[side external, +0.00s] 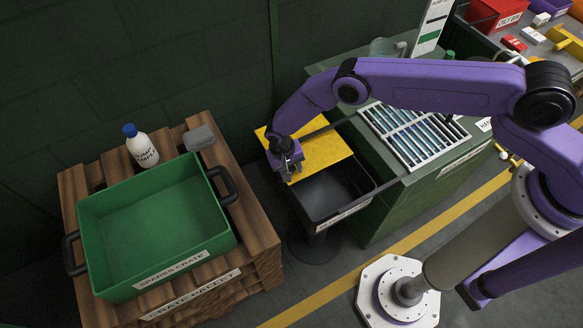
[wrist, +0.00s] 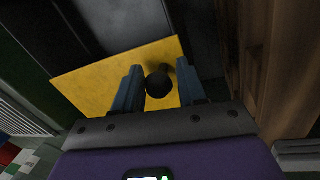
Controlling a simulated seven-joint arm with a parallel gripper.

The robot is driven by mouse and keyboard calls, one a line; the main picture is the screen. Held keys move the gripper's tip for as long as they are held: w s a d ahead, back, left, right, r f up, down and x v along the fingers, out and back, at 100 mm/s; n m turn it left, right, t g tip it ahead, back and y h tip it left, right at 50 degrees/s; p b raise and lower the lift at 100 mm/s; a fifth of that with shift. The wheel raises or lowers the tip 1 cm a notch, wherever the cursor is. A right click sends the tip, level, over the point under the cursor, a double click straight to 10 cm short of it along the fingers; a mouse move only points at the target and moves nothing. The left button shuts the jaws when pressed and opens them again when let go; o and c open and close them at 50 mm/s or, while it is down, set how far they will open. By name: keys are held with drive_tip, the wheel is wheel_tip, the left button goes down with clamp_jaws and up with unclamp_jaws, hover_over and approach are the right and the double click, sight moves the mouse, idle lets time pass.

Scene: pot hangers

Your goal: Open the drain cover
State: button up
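A flat yellow cover (side external: 318,152) lies over the back part of a black bin (side external: 335,195), whose front part is uncovered. It also shows in the wrist view (wrist: 85,85). A round black knob (wrist: 158,84) stands on the yellow cover. My gripper (side external: 288,172) is low at the cover's left edge. In the wrist view its two fingers (wrist: 160,68) are apart on either side of the knob, with a gap visible at the right finger. A white slatted grate (side external: 413,132) lies flat in the green bench (side external: 385,200). I cannot tell which of these is the drain cover.
A green crate (side external: 150,268) with black handles sits on a wooden pallet (side external: 262,240) at left. A white bottle with a blue cap (side external: 140,146) and a grey block (side external: 198,138) stand behind it. A red bin (side external: 496,14) and loose parts lie at upper right.

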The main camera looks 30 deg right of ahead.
drive_tip(key=a+r, duration=0.3)
drive_tip(key=r, duration=1.4)
drive_tip(key=shift+w, duration=0.3)
drive_tip(key=shift+a, duration=0.1)
drive_tip(key=shift+o, duration=1.4)
drive_tip(key=d+f+m, duration=0.1)
drive_tip(key=f, duration=0.4)
drive_tip(key=d+f+m+y, duration=0.1)
drive_tip(key=f+m, duration=0.1)
drive_tip(key=f, duration=0.4)
drive_tip(key=d+f+m+y, duration=0.1)
drive_tip(key=f, duration=0.5)
drive_tip(key=shift+s+d+f+m, duration=0.1)
drive_tip(key=shift+s+d+m, duration=0.1)
drive_tip(key=shift+d+m, duration=0.1)
drive_tip(key=shift+w, duration=0.1)
clamp_jaws()
